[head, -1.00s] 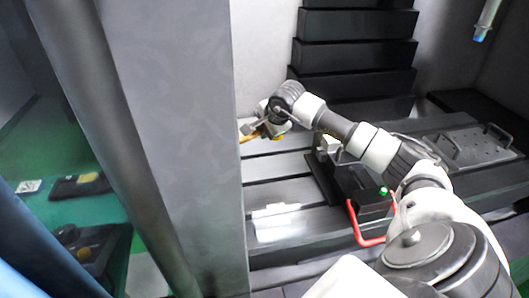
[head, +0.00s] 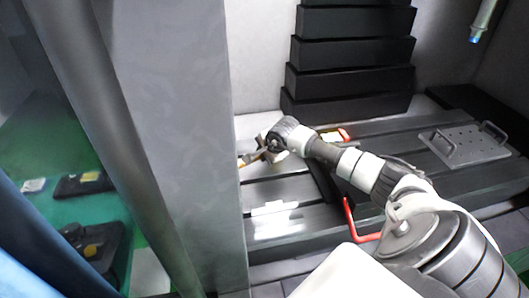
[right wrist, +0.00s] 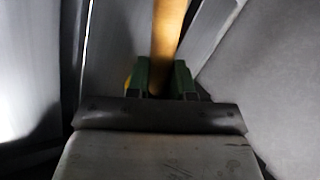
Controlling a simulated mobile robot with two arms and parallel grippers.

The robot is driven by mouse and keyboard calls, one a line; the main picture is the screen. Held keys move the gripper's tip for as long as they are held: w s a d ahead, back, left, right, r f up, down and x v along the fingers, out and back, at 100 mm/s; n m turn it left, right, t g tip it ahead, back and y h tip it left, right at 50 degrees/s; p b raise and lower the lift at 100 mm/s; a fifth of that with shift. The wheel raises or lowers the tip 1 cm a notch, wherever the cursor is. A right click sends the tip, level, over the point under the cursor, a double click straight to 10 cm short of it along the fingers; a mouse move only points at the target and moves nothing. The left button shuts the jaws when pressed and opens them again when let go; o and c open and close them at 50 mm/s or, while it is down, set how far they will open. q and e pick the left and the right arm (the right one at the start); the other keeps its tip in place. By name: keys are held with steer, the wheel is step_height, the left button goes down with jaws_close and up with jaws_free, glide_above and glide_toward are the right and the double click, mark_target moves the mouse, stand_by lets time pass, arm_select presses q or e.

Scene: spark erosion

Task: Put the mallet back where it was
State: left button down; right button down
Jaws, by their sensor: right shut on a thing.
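My right gripper (head: 258,155) is beside the right edge of the grey pillar, above the left part of the slotted machine table. It is shut on the mallet. In the right wrist view the mallet's light wooden handle (right wrist: 168,40) runs up from between the green fingers of the gripper (right wrist: 162,78). In the head view only a small tan end of the handle (head: 242,163) shows next to the pillar. I cannot make out the mallet's head. My left gripper is not in view.
The slotted table (head: 270,190) is mostly bare at the left. A grey plate with two handles (head: 467,146) lies at the right. A red bent handle (head: 356,228) rises below my right arm. The grey pillar (head: 185,150) stands close left of the gripper. Black stepped covers (head: 350,60) are behind.

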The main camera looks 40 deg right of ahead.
steer(key=shift+f, duration=0.1)
steer(key=c, duration=1)
jaws_free()
steer(key=shift+r, duration=0.2)
steer(key=shift+s+r, duration=0.15)
steer(key=b+v, duration=0.3)
steer(key=v, duration=0.8)
steer(key=shift+s+r+b, duration=0.15)
steer(key=shift+r+b, duration=0.1)
steer(key=shift+b, duration=0.05)
